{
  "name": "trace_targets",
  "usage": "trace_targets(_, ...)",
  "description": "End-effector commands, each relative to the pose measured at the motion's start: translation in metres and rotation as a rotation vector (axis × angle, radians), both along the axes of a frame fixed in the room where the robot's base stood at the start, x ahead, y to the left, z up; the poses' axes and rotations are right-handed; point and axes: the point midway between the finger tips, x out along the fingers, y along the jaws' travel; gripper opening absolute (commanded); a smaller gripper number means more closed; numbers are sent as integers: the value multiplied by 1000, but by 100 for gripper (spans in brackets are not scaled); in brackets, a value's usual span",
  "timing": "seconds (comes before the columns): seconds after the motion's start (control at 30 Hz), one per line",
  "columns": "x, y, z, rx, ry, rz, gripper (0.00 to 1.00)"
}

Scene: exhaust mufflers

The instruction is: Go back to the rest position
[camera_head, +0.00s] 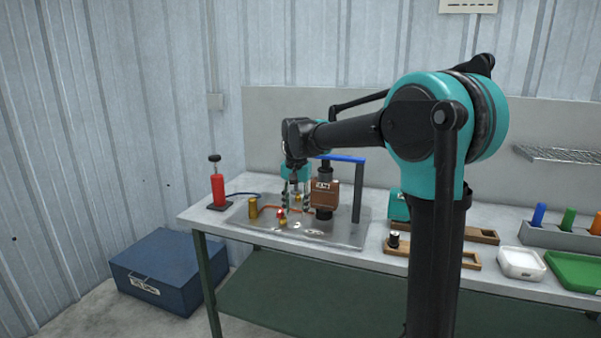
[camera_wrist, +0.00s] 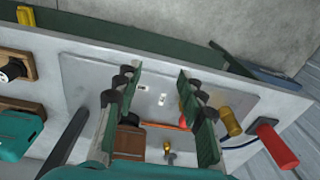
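My gripper (camera_head: 294,202) hangs fingers-down over the metal plate (camera_head: 342,234) at the left part of the workbench, next to the brown block unit (camera_head: 325,195). In the wrist view my gripper (camera_wrist: 161,85) has its two green-padded fingers wide apart, with nothing held between them. A small red-and-gold fitting (camera_head: 282,218) stands on the plate close to the fingers. A brass cylinder (camera_head: 253,207) stands left of the fingers.
A blue-topped frame (camera_head: 343,158) rises beside the brown block. A red cylinder (camera_head: 218,188) stands at the bench's left end. Wooden holders (camera_head: 450,256), a white tray (camera_head: 522,264) and a green tray (camera_head: 577,270) lie to the right. A blue toolbox (camera_head: 168,272) sits on the floor.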

Motion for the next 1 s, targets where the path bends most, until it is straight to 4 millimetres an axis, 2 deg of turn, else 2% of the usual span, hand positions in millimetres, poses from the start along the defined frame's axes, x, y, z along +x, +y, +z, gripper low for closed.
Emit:
trace_targets(0.27,-44,-66,-41,10,-73,63,40)
trace_targets(0.37,-75,-100,-66,8,-116,101,40)
trace_targets(0.5,-130,-145,-108,-8,-185,164,40)
trace_targets(0.6,-171,-171,-138,-27,-231,206,40)
trace_targets(0.7,-207,-188,-163,-48,-269,242,40)
trace_targets(0.8,-233,-199,-182,-67,-296,269,40)
trace_targets(0.9,-249,-204,-192,-78,-311,286,40)
trace_targets(1.0,-254,-206,-196,-83,-317,294,40)
